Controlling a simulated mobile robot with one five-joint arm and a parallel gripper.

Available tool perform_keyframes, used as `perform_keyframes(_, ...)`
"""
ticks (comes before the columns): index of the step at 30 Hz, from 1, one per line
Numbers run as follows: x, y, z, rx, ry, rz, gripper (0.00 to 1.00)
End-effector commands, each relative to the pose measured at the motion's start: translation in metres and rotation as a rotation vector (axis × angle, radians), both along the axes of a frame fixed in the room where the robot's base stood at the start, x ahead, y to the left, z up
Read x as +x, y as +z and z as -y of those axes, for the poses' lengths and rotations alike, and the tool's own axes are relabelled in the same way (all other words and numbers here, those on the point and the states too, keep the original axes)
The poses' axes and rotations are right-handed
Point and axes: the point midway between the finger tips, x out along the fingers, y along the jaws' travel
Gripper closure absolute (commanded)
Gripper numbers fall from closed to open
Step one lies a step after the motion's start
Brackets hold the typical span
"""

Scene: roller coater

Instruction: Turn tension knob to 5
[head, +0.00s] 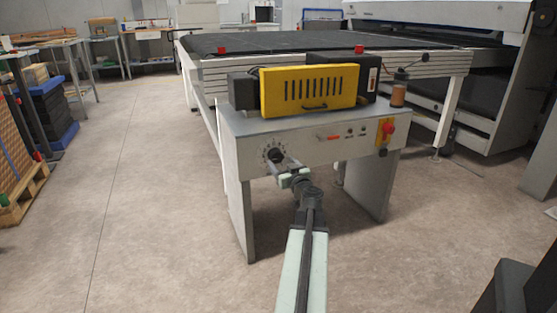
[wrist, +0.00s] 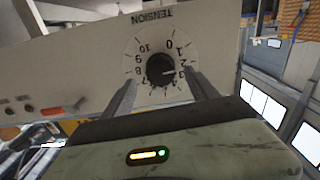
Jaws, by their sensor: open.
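The tension knob (head: 275,155) is a black round knob on the left of the machine's front panel. In the wrist view the knob (wrist: 160,69) appears upside down inside a numbered dial marked TENSION. Its pale pointer mark seems to point near the 3. My gripper (wrist: 161,76) is open, with one finger on each side of the knob. Gaps show between the fingers and the knob, so it is not gripped. In the head view my gripper (head: 284,168) is in front of the panel at the dial. The lower dial numbers are partly hidden.
The front panel (head: 330,138) also carries a red stop button (head: 388,128) on a yellow plate and small indicators to the right of the dial. A yellow slotted cover (head: 307,88) sits above. Open floor (head: 130,190) lies to the left.

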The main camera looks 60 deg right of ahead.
Motion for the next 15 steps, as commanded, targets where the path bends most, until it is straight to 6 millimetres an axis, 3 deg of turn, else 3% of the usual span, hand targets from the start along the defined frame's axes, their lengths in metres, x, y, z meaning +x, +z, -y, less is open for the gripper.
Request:
perform_keyframes(6,0.034,0.000,0.027,0.001,0.000,-0.001,0.32)
perform_keyframes(15,0.038,0.000,0.029,0.001,-0.001,-0.001,0.32)
